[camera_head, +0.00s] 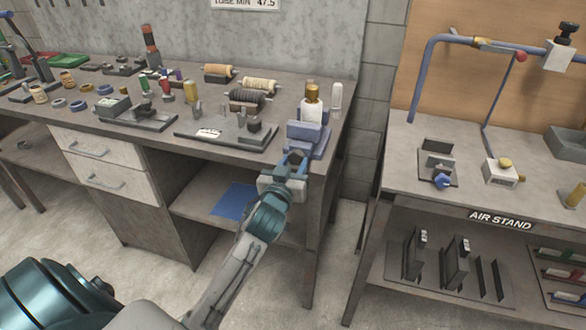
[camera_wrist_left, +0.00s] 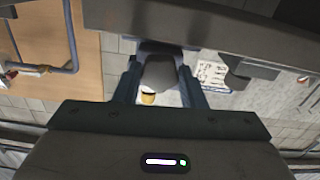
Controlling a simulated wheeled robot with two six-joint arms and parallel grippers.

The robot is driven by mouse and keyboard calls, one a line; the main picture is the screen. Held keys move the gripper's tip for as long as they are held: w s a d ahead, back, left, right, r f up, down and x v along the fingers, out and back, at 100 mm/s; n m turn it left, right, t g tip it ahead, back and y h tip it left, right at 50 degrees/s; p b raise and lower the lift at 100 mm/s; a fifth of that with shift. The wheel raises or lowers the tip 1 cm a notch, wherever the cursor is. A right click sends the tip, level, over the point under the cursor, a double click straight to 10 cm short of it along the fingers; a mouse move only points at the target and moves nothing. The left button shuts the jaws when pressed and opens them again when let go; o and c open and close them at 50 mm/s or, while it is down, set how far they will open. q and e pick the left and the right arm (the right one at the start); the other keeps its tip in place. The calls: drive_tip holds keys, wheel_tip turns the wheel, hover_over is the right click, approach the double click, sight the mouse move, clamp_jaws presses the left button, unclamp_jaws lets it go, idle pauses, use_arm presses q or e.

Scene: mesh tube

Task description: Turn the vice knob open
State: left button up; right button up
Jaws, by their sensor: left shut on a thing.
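The blue-grey vice (camera_head: 308,134) stands at the right front corner of the workbench. A white piece with a brass top (camera_head: 312,100) stands upright at it; I cannot tell whether the jaws clamp it. My left gripper (camera_head: 292,161) is at the front of the vice, its fingers on either side of the dark vice knob (camera_head: 295,157). In the left wrist view the dark knob (camera_wrist_left: 160,72) sits between the two fingers of the left gripper (camera_wrist_left: 160,88), which is shut on it. The fingers partly hide the knob. My right gripper is not in view.
The workbench (camera_head: 200,152) holds spools, small tools and a dark plate (camera_head: 215,130) left of the vice. A blue sheet (camera_head: 235,200) lies on the lower shelf. The air stand (camera_head: 400,150) is at the right, across a gap with open floor.

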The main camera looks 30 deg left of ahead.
use_arm(q)
drive_tip(key=shift+f+n+b, duration=0.1)
drive_tip(key=shift+n+b, duration=0.25)
drive_tip(key=shift+n, duration=0.75)
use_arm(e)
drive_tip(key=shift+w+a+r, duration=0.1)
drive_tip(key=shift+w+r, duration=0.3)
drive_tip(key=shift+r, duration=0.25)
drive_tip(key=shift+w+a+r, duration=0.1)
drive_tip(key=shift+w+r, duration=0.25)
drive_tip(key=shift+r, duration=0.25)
use_arm(q)
drive_tip(key=o, duration=1)
drive_tip(key=shift+s+d, duration=0.1)
drive_tip(key=shift+s, duration=0.15)
drive_tip(key=b+v, duration=0.1)
drive_tip(key=v, duration=0.9)
drive_tip(key=shift+s+b, duration=0.2)
drive_tip(key=shift+b, duration=0.1)
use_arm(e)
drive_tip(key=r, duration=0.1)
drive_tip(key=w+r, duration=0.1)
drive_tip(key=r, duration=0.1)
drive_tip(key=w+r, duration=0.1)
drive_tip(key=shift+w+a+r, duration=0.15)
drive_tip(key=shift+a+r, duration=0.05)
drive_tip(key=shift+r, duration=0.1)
use_arm(q)
drive_tip(key=shift+w, duration=0.1)
